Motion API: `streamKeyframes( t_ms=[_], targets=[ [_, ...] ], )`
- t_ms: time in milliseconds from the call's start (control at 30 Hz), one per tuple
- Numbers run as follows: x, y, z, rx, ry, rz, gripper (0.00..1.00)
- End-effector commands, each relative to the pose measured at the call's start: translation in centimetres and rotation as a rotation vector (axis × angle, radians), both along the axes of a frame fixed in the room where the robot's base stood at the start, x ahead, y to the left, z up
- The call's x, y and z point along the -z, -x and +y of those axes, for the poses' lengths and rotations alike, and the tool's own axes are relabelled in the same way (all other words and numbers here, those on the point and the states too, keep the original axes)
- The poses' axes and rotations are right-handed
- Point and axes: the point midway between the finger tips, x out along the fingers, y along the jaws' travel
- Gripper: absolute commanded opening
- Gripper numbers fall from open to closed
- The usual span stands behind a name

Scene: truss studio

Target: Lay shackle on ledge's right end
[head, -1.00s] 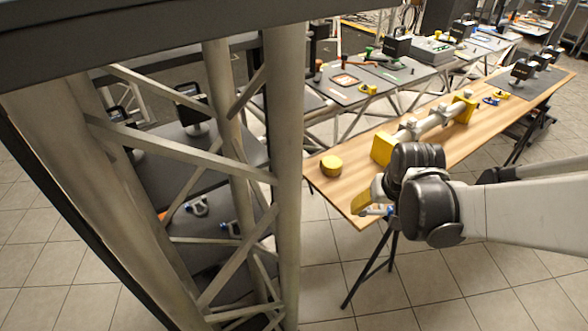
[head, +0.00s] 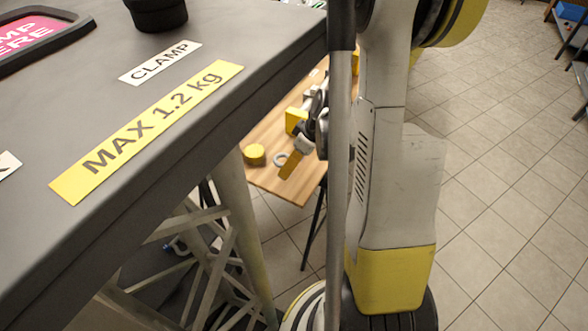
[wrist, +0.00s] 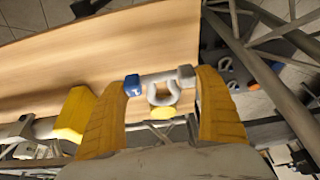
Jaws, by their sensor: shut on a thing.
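The shackle has a grey bow, a blue pin end and a grey pin end. In the wrist view the shackle (wrist: 163,97) sits between the two yellow fingers of my gripper (wrist: 163,82), which is shut on it, with the pin across the gap. The wooden table lies beyond it. In the head view my gripper (head: 287,165) is small and partly hidden by my arm and a pole; a pale ring beside its finger looks like the bow. A dark ledge-like top (head: 270,45) with labels fills the near left; its right end is by the pole.
The wooden table (head: 262,178) carries a yellow round block (head: 255,154) and a yellow stand (head: 296,120) with a rod. Labels on the dark top read CLAMP and MAX 1.2 kg, and a black round object (head: 158,12) stands there. Truss struts (head: 205,265) are below it.

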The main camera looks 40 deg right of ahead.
Motion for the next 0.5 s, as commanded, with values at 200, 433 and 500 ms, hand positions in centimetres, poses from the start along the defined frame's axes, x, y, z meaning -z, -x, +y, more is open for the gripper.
streamKeyframes(
  t_ms=[200,433,500],
  targets=[
    [1.8,-1.2,-2.6,0.001,0.001,0.0,0.5],
    [4.1,-1.4,-2.8,0.0,0.001,0.0,0.5],
    [5.3,-1.3,-2.8,0.0,0.001,0.0,0.5]
  ],
)
